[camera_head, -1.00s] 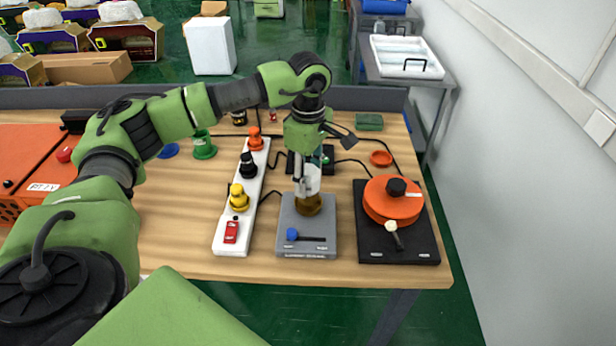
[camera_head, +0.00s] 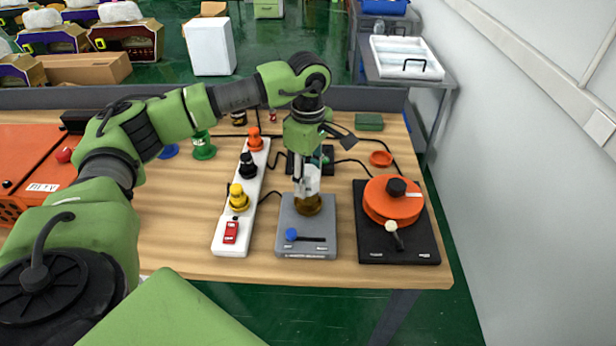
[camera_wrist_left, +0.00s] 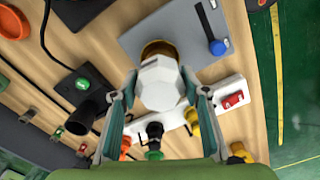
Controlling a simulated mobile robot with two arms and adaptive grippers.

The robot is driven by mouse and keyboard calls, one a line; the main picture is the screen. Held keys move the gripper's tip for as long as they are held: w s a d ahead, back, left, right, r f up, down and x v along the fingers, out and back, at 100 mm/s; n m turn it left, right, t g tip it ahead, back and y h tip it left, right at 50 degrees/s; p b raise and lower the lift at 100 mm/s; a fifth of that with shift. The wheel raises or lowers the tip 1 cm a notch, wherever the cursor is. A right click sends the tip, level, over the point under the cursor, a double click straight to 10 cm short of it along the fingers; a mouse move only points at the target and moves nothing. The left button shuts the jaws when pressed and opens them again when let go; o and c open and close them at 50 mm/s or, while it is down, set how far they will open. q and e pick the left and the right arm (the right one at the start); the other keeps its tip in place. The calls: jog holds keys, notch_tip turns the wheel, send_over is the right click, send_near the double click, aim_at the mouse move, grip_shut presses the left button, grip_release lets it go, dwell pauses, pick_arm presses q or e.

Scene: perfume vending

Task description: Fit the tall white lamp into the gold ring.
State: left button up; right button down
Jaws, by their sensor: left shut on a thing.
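The tall white lamp (camera_head: 310,182) is faceted and stands upright between the fingers of my left gripper (camera_head: 306,172). In the left wrist view the lamp (camera_wrist_left: 160,84) fills the space between the two fingertips, and the left gripper (camera_wrist_left: 158,98) is shut on it. The gold ring (camera_head: 308,206) sits on a grey base plate (camera_head: 306,228) with a blue knob. The lamp's lower end is at the ring. My right gripper is not in view.
Left of the base is a white strip (camera_head: 228,212) with yellow, black and orange plugs and a red switch. Right of it is a black base (camera_head: 400,247) carrying an orange disc (camera_head: 380,205). Cables run behind. Bare wood lies at left.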

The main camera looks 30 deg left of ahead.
pick_arm(q)
jog(key=shift+f+b, duration=0.95)
jog(key=shift+f, duration=0.4)
jog(key=o, duration=1.3)
notch_tip(320, 180, up, 12)
jog(key=shift+r, duration=0.1)
